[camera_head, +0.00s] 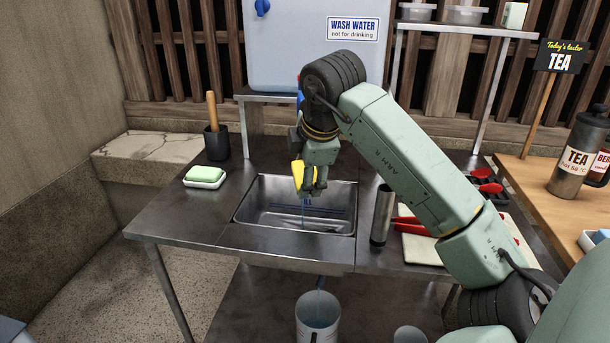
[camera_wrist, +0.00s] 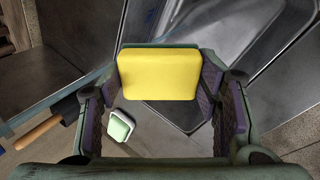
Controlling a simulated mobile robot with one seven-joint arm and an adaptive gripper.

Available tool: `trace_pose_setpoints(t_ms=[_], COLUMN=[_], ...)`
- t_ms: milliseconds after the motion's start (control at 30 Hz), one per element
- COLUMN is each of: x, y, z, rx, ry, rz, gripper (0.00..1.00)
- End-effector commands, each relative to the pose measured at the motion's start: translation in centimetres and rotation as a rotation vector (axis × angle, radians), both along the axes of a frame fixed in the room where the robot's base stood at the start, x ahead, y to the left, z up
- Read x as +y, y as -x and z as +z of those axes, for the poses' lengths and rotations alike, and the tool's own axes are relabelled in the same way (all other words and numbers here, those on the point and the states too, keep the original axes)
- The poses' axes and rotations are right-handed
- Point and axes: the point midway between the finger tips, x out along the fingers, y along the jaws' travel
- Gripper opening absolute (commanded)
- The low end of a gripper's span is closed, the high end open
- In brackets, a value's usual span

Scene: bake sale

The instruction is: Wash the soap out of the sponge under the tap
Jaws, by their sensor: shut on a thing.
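The yellow sponge (camera_head: 297,175) is held in my gripper (camera_head: 309,188) above the metal sink basin (camera_head: 252,212). In the wrist view the sponge (camera_wrist: 160,75) sits between the two fingers of my gripper (camera_wrist: 165,95). A thin blue stream (camera_head: 303,214) shows below the gripper, falling into the basin. The wash water tank (camera_head: 285,45) stands behind the sink. Its tap is mostly hidden behind my arm; only a bit of blue and red (camera_head: 300,94) shows. I cannot tell whether soap is on the sponge.
Green soap on a white dish (camera_head: 204,184) and a dark pot with a wooden handle (camera_head: 216,140) stand left of the sink. A metal cylinder (camera_head: 382,215) and red-handled tools on a board stand right. A bucket (camera_head: 318,322) below catches a blue stream.

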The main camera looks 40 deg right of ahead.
Motion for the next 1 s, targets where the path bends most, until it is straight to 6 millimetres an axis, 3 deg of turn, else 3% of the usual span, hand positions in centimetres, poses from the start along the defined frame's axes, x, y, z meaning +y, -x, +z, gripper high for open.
trace_pose_setpoints(t_ms=[700, 1000], x=[3.4, 3.7], y=[4.6, 5.0], z=[-0.2, 0.0], rx=[0.0, 0.0], ry=[0.002, 0.0], rz=[0.0, 0.001], gripper=[0.35, 0.35])
